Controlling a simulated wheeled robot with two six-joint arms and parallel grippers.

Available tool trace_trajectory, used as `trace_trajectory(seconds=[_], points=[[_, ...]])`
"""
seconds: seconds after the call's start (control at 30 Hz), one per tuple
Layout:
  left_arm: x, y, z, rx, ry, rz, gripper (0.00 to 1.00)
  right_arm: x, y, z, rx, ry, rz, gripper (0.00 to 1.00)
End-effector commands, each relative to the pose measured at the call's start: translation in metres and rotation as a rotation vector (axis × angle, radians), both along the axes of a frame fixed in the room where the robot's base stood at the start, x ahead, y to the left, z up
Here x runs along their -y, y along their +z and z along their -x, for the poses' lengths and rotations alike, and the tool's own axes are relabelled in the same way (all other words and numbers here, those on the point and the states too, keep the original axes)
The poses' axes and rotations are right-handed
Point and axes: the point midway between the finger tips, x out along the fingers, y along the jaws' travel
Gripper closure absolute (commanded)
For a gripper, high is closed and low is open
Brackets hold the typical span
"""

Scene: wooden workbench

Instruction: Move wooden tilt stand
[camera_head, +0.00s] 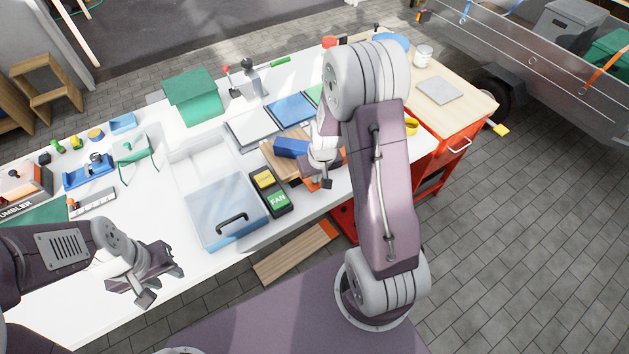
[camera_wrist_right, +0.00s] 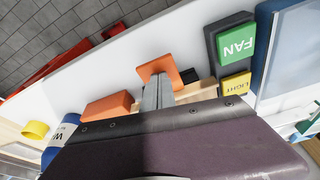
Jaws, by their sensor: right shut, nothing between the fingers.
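The wooden tilt stand (camera_head: 278,164) is on the white bench, left of my right gripper, with a blue block (camera_head: 291,147) at its top. My arm and gripper hide part of its right side. In the right wrist view only a strip of pale wood (camera_wrist_right: 204,88) shows behind my gripper. My right gripper (camera_head: 325,182) is shut and empty beside the stand. In the wrist view its fingers (camera_wrist_right: 157,92) are together over an orange piece (camera_wrist_right: 158,66); I cannot tell whether they touch it. My left gripper (camera_head: 164,281) is open and empty over the bench's front edge.
A FAN/LIGHT switch box (camera_head: 276,201) and a clear blue-lidded bin (camera_head: 215,208) stand left of the stand. Flat panels (camera_head: 291,108) lie behind it. An orange block (camera_wrist_right: 107,107) and a yellow ring (camera_wrist_right: 35,130) are near my right gripper.

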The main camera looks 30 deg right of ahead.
Motion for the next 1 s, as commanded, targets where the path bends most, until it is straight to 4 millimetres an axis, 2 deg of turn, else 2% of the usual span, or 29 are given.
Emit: trace_trajectory(seconds=[0.13,0.3,0.37,0.5,0.73,1.0], points=[[0.0,-0.009,0.0,0.0,0.0,0.0,0.64,0.0,-0.01,0.0,-0.001,0.0,0.0,1.0],[0.0,-0.03,0.0,0.0,0.0,0.0,0.64,0.0,-0.032,0.0,-0.001,-0.001,0.0,1.0],[0.0,-0.023,0.0,-0.001,0.0,0.0,0.64,0.0,-0.025,0.0,-0.001,-0.001,0.0,1.0],[0.0,-0.024,0.0,0.0,0.0,0.0,0.64,0.0,-0.025,0.003,-0.001,-0.001,0.0,1.0],[0.0,-0.032,0.0,0.0,0.0,0.0,0.64,-0.003,-0.016,0.029,0.001,0.0,0.0,1.0],[0.0,-0.031,0.0,0.0,0.0,0.0,0.64,-0.003,-0.014,0.03,-0.001,0.0,0.0,1.0]])
